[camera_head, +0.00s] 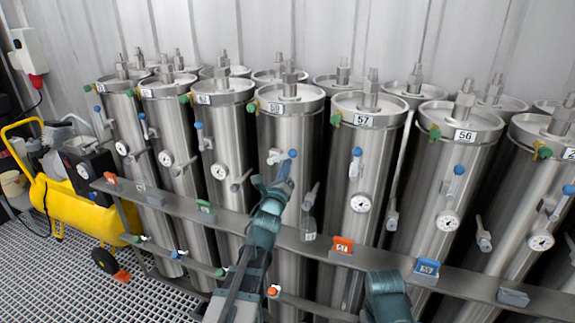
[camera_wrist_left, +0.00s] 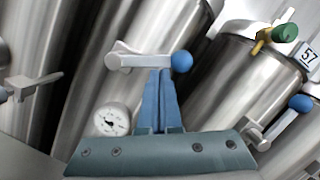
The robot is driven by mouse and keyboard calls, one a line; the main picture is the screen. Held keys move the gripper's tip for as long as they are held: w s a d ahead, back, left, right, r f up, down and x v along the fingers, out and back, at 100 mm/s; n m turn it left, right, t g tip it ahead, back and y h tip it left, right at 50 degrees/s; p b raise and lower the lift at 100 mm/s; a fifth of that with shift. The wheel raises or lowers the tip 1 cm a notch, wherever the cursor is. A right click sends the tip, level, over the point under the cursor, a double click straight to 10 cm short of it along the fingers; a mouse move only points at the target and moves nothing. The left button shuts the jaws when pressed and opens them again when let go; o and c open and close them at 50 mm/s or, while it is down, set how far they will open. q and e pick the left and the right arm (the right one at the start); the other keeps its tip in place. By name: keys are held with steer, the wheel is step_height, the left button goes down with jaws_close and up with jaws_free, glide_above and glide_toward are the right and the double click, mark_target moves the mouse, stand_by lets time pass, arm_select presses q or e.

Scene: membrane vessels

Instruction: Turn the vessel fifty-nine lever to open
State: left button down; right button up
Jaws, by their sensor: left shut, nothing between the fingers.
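Vessel fifty-nine (camera_head: 284,130) is a tall steel cylinder with a white "59" label, mid-row in the head view. Its lever (camera_head: 275,157), a grey handle with a blue ball at its right end, lies about level. The lever (camera_wrist_left: 140,61) also shows in the left wrist view, its ball (camera_wrist_left: 181,62) to the right. My left gripper (camera_head: 286,168) is shut and empty just below the lever, close to the ball. In the left wrist view its blue fingertips (camera_wrist_left: 167,72) sit under the handle; whether they touch is unclear.
Neighbouring vessels stand close on both sides, including vessel 57 (camera_head: 366,130) with its own blue-ball lever (camera_head: 356,162). A grey rail (camera_head: 270,233) with tags crosses in front. A yellow compressor (camera_head: 62,207) stands at left on the grating floor (camera_head: 60,285).

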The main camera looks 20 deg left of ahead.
arm_select(q)
steer(key=shift+a+r+n+g+y+p, duration=0.2)
steer(key=shift+r+n+p, duration=0.4)
steer(key=shift+n+p, duration=0.35)
steer(key=shift+a+r+n+g+y+p, duration=0.1)
steer(key=shift+r+n+y+p, duration=0.1)
steer(key=shift+r+n+p, duration=0.7)
steer(key=shift+a+r+n+g+y+p, duration=0.2)
steer(key=shift+a+r+n+p, duration=0.25)
steer(key=shift+a+n+p, duration=0.45)
steer(key=shift+a+r+n+g+y+p, duration=0.15)
steer(key=shift+a+r+n+p, duration=0.4)
steer(key=shift+n, duration=0.6)
arm_select(e)
step_height(320, 180, up, 7)
steer(key=a, duration=0.1)
steer(key=shift+a, duration=0.3)
arm_select(q)
steer(key=shift+f, duration=0.1)
arm_select(e)
steer(key=shift+a+r, duration=0.1)
steer(key=shift+a, duration=0.1)
